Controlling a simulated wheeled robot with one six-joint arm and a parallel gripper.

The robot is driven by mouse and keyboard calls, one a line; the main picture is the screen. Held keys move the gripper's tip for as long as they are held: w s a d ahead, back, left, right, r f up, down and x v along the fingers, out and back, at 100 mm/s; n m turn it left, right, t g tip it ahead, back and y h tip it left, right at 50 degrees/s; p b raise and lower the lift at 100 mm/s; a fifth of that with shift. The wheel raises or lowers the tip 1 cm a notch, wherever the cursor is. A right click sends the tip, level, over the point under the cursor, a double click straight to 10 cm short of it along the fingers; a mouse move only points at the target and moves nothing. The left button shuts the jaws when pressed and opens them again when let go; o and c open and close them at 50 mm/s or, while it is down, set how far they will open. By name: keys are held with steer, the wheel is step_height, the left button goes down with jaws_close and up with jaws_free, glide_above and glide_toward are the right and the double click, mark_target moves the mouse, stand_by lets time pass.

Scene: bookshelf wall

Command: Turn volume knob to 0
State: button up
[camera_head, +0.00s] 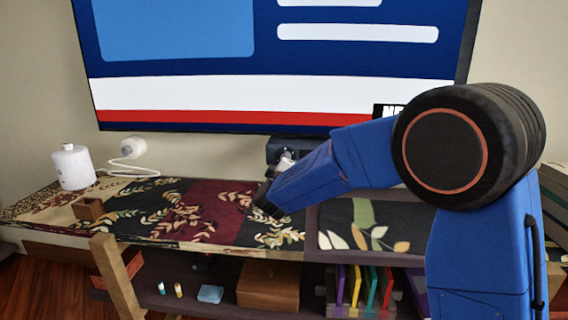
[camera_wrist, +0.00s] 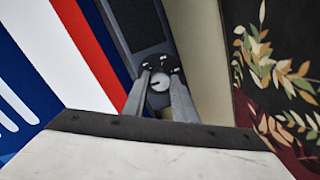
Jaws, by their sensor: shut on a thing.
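The volume knob (camera_wrist: 158,81) is a small round grey dial on a dark device, seen in the wrist view. Small light marks surround it on the dark face. My gripper (camera_wrist: 160,88) has its two grey fingers on either side of the knob, shut on it. In the head view the dark device (camera_head: 283,147) stands below the screen at the back of the cloth-covered shelf. My gripper (camera_head: 287,160) reaches to its front there, and the knob is hidden. I cannot read which mark the knob points to.
A large screen (camera_head: 270,95) hangs just behind the device. A patterned cloth (camera_head: 205,205) covers the shelf top. A white jar (camera_head: 73,167), a white cabled item (camera_head: 131,149) and a small brown box (camera_head: 88,208) stand at the left. Books (camera_head: 365,288) stand below.

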steer(key=shift+f+n, duration=0.2)
steer(key=shift+n, duration=0.2)
steer(key=o, duration=1)
steer(key=shift+r, duration=0.1)
steer(key=shift+o, duration=0.2)
steer(key=s, duration=1.7)
steer(key=shift+s+a, duration=0.25)
